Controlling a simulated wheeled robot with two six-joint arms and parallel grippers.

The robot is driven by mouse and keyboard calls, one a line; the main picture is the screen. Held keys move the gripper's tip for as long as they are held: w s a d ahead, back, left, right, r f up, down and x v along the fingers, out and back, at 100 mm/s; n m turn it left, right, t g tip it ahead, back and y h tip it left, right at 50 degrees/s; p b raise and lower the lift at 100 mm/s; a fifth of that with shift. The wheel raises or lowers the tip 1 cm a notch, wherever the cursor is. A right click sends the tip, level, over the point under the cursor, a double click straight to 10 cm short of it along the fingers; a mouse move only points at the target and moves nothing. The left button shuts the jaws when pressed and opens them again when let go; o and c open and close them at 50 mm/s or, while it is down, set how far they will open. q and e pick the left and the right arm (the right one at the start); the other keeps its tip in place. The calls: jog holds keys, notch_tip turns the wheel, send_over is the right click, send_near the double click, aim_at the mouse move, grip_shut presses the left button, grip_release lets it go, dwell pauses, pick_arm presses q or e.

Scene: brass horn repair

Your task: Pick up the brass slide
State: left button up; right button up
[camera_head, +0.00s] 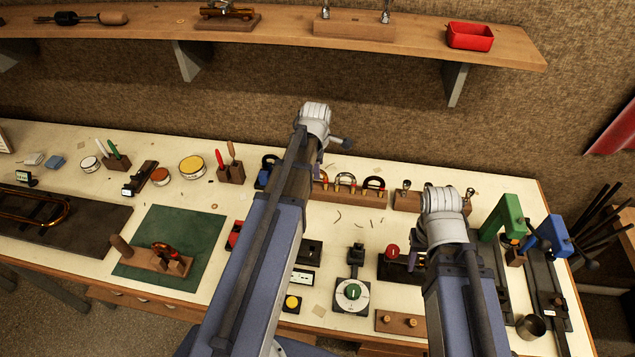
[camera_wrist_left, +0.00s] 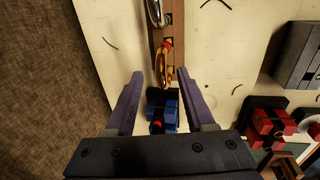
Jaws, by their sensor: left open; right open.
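The brass slide (camera_wrist_left: 161,70) is a gold U-shaped loop in the left wrist view, standing on a wooden rack (camera_wrist_left: 174,20). My left gripper (camera_wrist_left: 162,86) is open and empty, with its two fingers apart on either side of the rack line near the slide. The slide's lower end comes close to a blue block. In the head view several U-shaped slides stand on the rack (camera_head: 335,194), and my left arm covers its left part. My right gripper (camera_head: 414,262) is low over the bench, mostly hidden by its own wrist; it holds nothing that I can see.
A blue block (camera_wrist_left: 165,112) lies between my left fingers' bases. A silver loop (camera_wrist_left: 156,12) stands further along the rack. A green mat (camera_head: 200,222) with a wooden stand is at left. Green (camera_head: 505,215) and blue (camera_head: 552,235) tools stand at right. A shelf (camera_head: 280,42) overhangs the back.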

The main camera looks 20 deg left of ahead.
pick_arm(q)
jog(key=f+b, duration=0.2)
jog(key=f, duration=0.1)
jog(key=shift+w+a+f, duration=0.1)
jog(key=shift+w+f, duration=0.05)
jog(key=shift+w, duration=0.05)
grip_shut()
dwell(0.5)
